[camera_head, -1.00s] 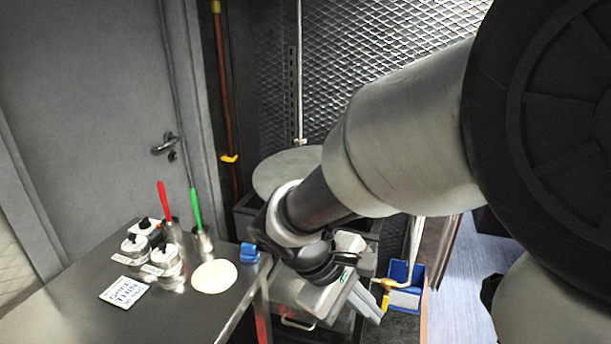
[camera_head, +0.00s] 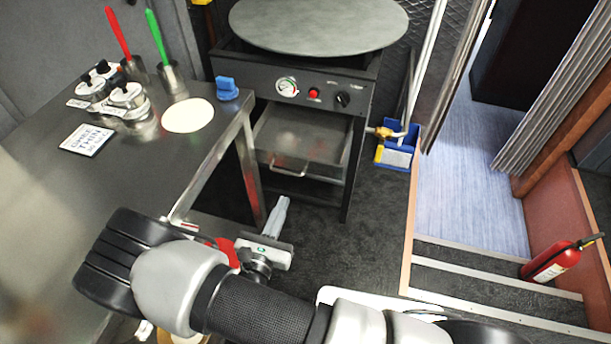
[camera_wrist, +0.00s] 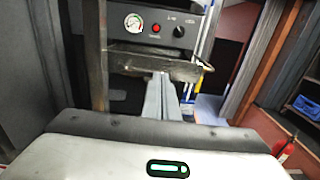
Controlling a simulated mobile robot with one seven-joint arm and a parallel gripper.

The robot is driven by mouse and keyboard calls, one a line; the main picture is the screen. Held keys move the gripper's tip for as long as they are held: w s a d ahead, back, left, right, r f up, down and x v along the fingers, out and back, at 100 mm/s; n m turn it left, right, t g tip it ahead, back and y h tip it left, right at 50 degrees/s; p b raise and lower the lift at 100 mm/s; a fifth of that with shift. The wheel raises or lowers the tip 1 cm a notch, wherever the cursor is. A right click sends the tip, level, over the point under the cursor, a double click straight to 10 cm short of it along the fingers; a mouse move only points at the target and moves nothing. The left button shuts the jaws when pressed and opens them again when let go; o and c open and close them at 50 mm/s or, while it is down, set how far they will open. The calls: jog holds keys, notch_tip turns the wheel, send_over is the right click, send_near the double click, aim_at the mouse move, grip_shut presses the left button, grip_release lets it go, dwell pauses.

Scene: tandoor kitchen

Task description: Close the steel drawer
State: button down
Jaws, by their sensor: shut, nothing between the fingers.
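The steel drawer (camera_head: 318,135) sits under the black control panel of the oven stand. It looks at least partly pulled out, with its inside showing from above and its bar handle (camera_head: 288,172) at the front. My gripper (camera_head: 284,202) is shut and empty, in front of and below the handle, pointing toward the stand. It looks apart from the drawer. In the wrist view, my shut fingers (camera_wrist: 161,80) point at the drawer's front (camera_wrist: 140,62), and they hide part of it.
A steel counter (camera_head: 60,220) with jars, red and green handled tools and a flatbread stands at the left. A blue bin (camera_head: 396,155) stands right of the stand. A fire extinguisher (camera_head: 555,260) is by the steps at right. Dark floor in front of the stand is clear.

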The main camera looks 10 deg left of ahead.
aim_at(301, 159)
jog(key=w+b, duration=0.1)
jog(key=w, duration=0.8)
jog(key=w+d+b, duration=0.1)
jog(key=w, duration=0.3)
jog(key=shift+w+b, duration=0.35)
jog(key=shift+w, duration=0.05)
